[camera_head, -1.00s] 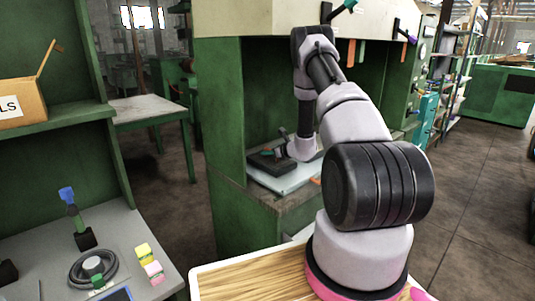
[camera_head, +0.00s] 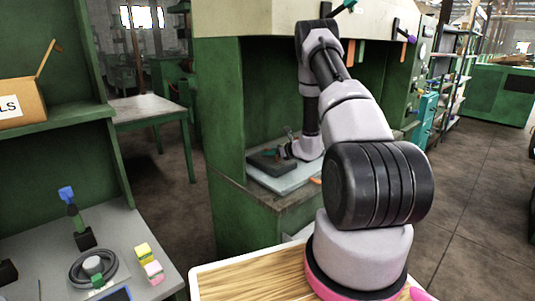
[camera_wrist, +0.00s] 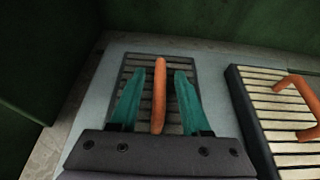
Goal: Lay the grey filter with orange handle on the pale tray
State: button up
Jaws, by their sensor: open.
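The grey filter (camera_wrist: 133,74) lies flat on the pale tray (camera_wrist: 93,104) in the wrist view, its slats partly hidden by my fingers. Its orange handle (camera_wrist: 159,92) stands between the two teal fingers of my gripper (camera_wrist: 159,88), with a gap on each side. My gripper is open and holds nothing. In the head view the filter (camera_head: 268,160) is a dark slab on the pale tray (camera_head: 286,183), with my gripper (camera_head: 284,151) at its right end. My wrist hides part of the tray there.
A second filter (camera_wrist: 253,105) with a dark frame, pale slats and an orange handle (camera_wrist: 301,98) lies to the right in the wrist view. Green walls of the machine (camera_head: 225,110) enclose the tray at the left and back.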

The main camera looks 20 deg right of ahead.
jog(key=v, duration=0.8)
jog(key=shift+s+d+r, duration=0.1)
jog(key=shift+s+r, duration=0.1)
jog(key=shift+s, duration=0.15)
jog(key=s+a+r+n+g+y, duration=0.3)
jog(key=s+a+r+n, duration=0.2)
jog(key=a+r+n, duration=0.5)
jog(key=s+a+r+n+g+y, duration=0.25)
jog(key=s+a+r, duration=0.4)
jog(key=r, duration=0.65)
jog(key=s+r+n+h, duration=0.4)
jog(key=s+r+n, duration=0.2)
jog(key=s, duration=0.6)
jog(key=s+r+n+h, duration=0.4)
jog(key=s+r+n, duration=0.2)
jog(key=s+n, duration=0.3)
jog(key=s, duration=0.2)
jog(key=shift+s+a+r, duration=0.2)
jog(key=shift+s+r, duration=0.15)
jog(key=shift+s, duration=0.05)
